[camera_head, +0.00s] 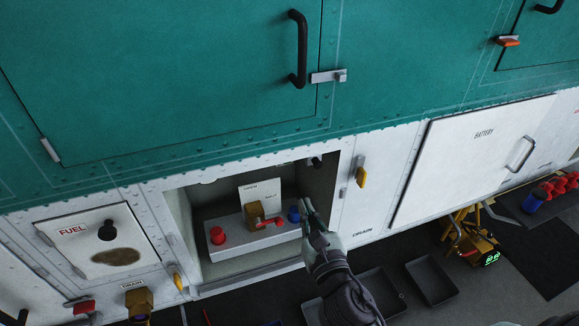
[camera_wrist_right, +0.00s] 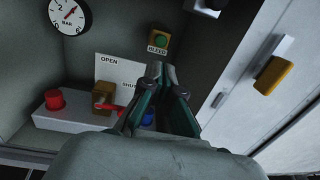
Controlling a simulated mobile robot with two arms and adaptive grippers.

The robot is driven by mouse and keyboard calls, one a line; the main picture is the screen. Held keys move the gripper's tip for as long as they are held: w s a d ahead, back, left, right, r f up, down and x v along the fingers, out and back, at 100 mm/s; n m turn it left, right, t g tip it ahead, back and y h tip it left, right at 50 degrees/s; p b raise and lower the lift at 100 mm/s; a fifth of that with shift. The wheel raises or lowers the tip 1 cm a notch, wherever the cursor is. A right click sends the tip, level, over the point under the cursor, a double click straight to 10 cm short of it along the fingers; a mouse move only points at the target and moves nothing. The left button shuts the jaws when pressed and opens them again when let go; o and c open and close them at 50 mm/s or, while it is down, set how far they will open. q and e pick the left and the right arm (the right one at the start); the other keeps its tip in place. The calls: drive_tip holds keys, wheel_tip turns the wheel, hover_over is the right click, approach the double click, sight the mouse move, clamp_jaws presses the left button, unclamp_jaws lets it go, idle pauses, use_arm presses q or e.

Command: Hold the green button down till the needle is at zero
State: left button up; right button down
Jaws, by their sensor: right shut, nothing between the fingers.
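The green button (camera_wrist_right: 162,41) sits on a small brown block labelled BLEED on the back wall of an open bay in the right wrist view. It does not show in the head view. The round white gauge (camera_wrist_right: 68,14), marked BAR, is at the upper left of the wrist view, with its needle pointing to the upper right. My right gripper (camera_head: 307,207) is at the right side of the bay opening. Its shut, empty fingertips (camera_wrist_right: 165,68) appear just below the green button, with a gap in the picture. My left gripper is out of view.
A grey ledge (camera_head: 228,243) in the bay carries a red knob (camera_head: 217,235), a brass valve with a red lever (camera_head: 257,213), and a blue knob (camera_head: 294,215). An OPEN/SHUT card (camera_wrist_right: 117,72) stands behind. A yellow latch (camera_head: 361,177) is right of the bay.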

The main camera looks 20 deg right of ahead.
drive_tip(key=w+p, duration=0.3)
drive_tip(key=w, duration=0.9)
drive_tip(key=shift+w+d+r, duration=0.2)
drive_tip(key=shift+w+r, duration=0.05)
drive_tip(key=shift+w, duration=0.1)
